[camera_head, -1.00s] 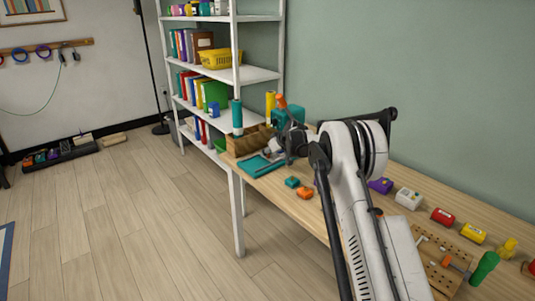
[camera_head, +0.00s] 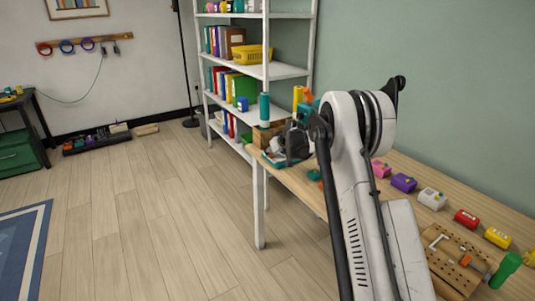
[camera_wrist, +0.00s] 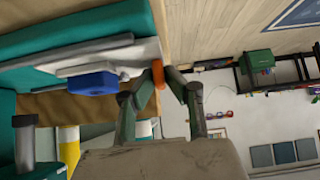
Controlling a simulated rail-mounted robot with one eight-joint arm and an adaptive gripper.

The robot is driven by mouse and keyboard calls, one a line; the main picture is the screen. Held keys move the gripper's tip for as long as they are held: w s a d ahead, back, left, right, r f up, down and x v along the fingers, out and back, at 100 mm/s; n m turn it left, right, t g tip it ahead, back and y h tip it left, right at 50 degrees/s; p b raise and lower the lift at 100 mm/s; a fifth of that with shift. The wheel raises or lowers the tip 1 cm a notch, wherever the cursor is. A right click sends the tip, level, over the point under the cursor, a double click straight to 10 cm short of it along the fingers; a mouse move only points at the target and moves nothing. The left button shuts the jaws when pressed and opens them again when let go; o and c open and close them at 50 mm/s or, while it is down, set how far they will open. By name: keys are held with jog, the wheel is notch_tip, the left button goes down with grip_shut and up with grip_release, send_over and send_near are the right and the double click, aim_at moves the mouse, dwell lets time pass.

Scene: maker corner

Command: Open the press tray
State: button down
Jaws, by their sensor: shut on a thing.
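The press, with teal (camera_wrist: 80,15) and grey parts, fills the left of the wrist view. Its pale tray (camera_wrist: 147,50) lies below the teal part, with a blue block (camera_wrist: 92,84) on or beside it. An orange handle (camera_wrist: 157,71) shows at the tray's edge. My gripper (camera_wrist: 159,80) is shut on this handle; its fingertips lie on either side of it. In the head view, my dark gripper (camera_head: 291,146) is at the far end of the workbench. It hides most of the press, leaving a teal part (camera_head: 306,107) visible.
The wooden workbench (camera_head: 470,205) carries coloured blocks, including a red one (camera_head: 466,218), and a pegboard (camera_head: 450,262) nearer me. A white shelf (camera_head: 285,71) stands behind its far end. The floor (camera_head: 160,210) left of the bench is clear.

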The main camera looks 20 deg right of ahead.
jog(key=c, duration=1.8)
grip_release()
jog(key=v, duration=1.2)
